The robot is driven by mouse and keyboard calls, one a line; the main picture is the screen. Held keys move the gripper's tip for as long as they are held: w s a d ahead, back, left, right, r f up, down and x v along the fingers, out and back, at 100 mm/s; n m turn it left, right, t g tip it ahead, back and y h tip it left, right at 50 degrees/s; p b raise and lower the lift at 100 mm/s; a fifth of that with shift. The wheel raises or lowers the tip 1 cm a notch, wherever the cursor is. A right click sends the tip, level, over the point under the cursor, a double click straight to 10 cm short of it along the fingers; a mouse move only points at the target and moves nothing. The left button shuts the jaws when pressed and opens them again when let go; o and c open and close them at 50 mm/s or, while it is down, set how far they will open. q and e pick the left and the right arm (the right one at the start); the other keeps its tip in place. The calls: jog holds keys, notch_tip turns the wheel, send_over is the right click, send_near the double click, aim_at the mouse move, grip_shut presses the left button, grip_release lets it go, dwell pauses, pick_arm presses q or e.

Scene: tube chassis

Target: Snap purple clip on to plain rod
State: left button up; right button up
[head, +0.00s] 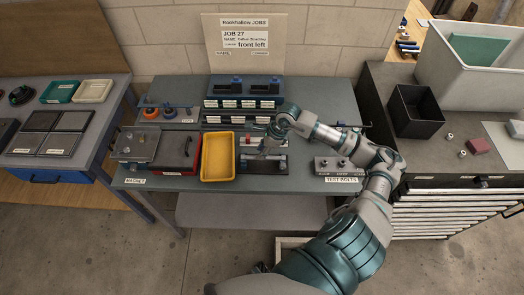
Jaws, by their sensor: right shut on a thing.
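My right gripper (272,146) reaches over the middle of the bench, just above a dark fixture (264,167) with light grey upright parts. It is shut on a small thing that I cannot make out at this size. I see no clear purple, so I cannot tell the purple clip apart. Thin rod-like parts show around the fixture, but I cannot tell which one is the plain rod. My left gripper is not in view.
A yellow tray (204,177) stands just left of the fixture, beside a red and black case (177,150). A blue rack (244,92) stands behind. A grey block labelled test bolts (338,166) is to the right. A black bin (413,109) sits on the right cabinet.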

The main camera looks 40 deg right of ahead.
jog(key=shift+f, duration=0.15)
dwell(0.3)
jog(key=shift+f+b, duration=1.15)
jog(key=shift+f, duration=0.05)
jog(key=o, duration=0.9)
jog(key=shift+r, duration=0.15)
jog(key=v, duration=1.1)
jog(key=shift+d+r, duration=0.15)
jog(key=shift+r, duration=0.15)
jog(key=shift+s, duration=0.15)
